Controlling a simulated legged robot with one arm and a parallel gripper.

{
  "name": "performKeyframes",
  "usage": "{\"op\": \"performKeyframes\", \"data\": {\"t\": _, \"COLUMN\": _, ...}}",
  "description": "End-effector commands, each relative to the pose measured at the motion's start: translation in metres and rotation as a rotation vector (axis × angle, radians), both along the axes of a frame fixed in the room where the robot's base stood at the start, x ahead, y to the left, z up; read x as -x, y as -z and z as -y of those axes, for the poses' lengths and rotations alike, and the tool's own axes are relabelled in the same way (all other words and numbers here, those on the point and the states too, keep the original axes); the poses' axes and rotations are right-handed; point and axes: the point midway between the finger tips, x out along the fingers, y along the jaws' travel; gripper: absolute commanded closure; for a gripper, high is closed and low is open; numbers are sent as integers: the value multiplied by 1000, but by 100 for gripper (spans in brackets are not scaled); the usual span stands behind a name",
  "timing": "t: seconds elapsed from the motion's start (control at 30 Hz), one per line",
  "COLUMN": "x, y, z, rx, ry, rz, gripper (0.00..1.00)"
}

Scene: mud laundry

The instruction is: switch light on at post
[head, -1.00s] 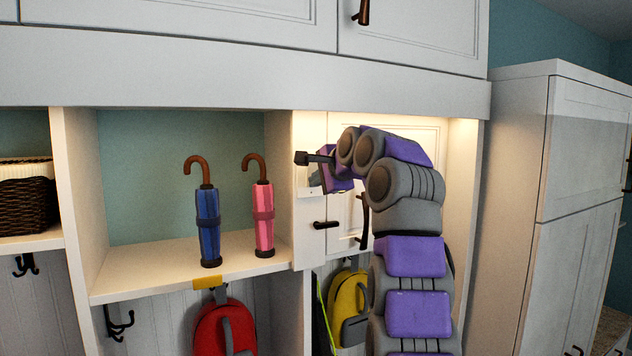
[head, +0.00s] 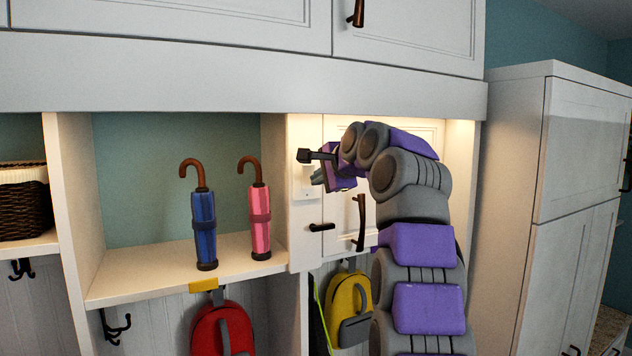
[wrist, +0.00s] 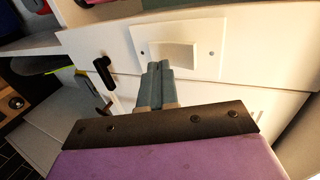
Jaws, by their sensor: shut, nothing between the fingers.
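The light switch is a white plate (wrist: 207,62) with a raised rocker (wrist: 175,52), seen in the wrist view on a white post. In the head view the switch plate (head: 305,188) is partly hidden by my gripper on the front of the post (head: 304,245). My gripper (head: 318,178) is shut and empty. In the wrist view its fingertips (wrist: 159,70) are at the near edge of the rocker; I cannot tell whether they touch it. Warm light shines in the cubby right of the post.
A dark handle (head: 321,227) sticks out of the post below the switch. A blue umbrella (head: 205,225) and a pink umbrella (head: 260,215) stand on the left shelf. Red (head: 225,330) and yellow (head: 348,300) backpacks hang below. A cabinet (head: 575,160) stands at right.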

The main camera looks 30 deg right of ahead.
Motion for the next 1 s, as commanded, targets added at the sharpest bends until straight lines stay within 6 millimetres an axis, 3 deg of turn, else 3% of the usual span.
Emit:
{"op": "performKeyframes", "data": {"t": 0.17, "x": 22, "y": 4, "z": 2, "rx": 1, "ry": 1, "rz": 0, "gripper": 100}}
{"op": "performKeyframes", "data": {"t": 0.7, "x": 95, "y": -9, "z": 11, "rx": -2, "ry": 1, "rz": 0, "gripper": 100}}
{"op": "performKeyframes", "data": {"t": 1.0, "x": 111, "y": -13, "z": 6, "rx": 1, "ry": 1, "rz": -2, "gripper": 100}}
